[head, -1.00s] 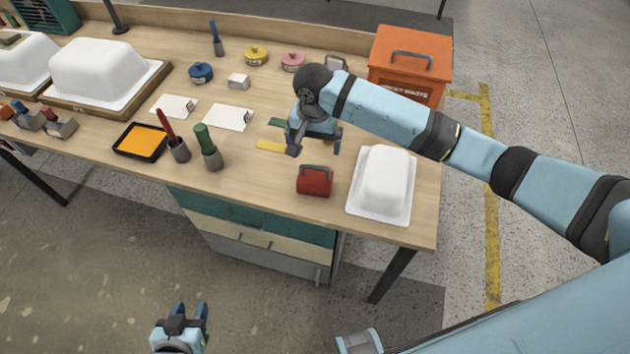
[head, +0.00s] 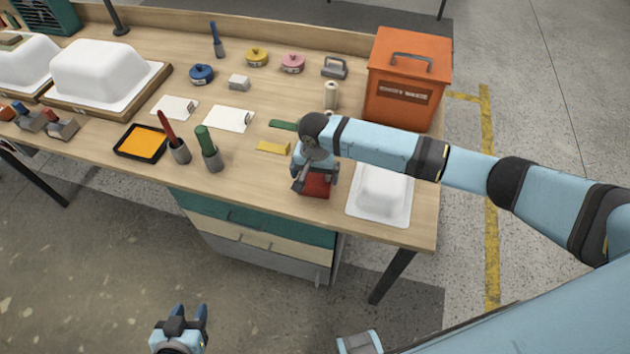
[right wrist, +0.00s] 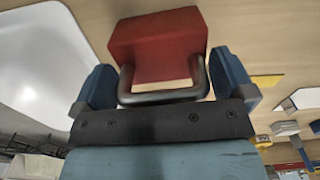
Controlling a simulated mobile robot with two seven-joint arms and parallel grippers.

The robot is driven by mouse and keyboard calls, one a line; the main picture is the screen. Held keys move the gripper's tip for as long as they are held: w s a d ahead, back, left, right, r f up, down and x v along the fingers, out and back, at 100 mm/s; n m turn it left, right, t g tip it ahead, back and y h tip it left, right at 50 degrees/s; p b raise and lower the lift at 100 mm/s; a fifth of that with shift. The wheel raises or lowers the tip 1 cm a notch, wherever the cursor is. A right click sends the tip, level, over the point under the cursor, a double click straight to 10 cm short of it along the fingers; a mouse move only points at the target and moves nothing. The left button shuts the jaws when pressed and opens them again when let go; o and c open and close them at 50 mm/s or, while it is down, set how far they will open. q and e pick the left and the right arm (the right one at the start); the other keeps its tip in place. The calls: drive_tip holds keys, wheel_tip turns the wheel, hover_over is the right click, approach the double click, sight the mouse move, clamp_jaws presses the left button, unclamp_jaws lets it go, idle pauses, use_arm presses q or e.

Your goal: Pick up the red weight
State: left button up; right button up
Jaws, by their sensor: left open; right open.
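The red weight (head: 317,187) stands on the table near its front right edge, partly hidden in the head view by my right gripper (head: 312,186). In the right wrist view the red weight (right wrist: 158,45) shows its block and dark handle. The handle lies between the two blue fingers of my right gripper (right wrist: 168,85). The gripper is open, with a finger on each side of the handle; I cannot tell whether they touch it. My left gripper (head: 188,312) is open and empty, low in front of the table over the floor.
A white tub shell (head: 382,190) lies just right of the weight. A yellow block (head: 273,147) and a green block (head: 283,125) lie behind it. An orange waste bin (head: 408,80) stands at the back right.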

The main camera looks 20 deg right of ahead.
drive_tip(key=c, duration=1.4)
drive_tip(key=shift+w+r, duration=0.15)
drive_tip(key=shift+r, duration=0.05)
drive_tip(key=shift+c, duration=0.3)
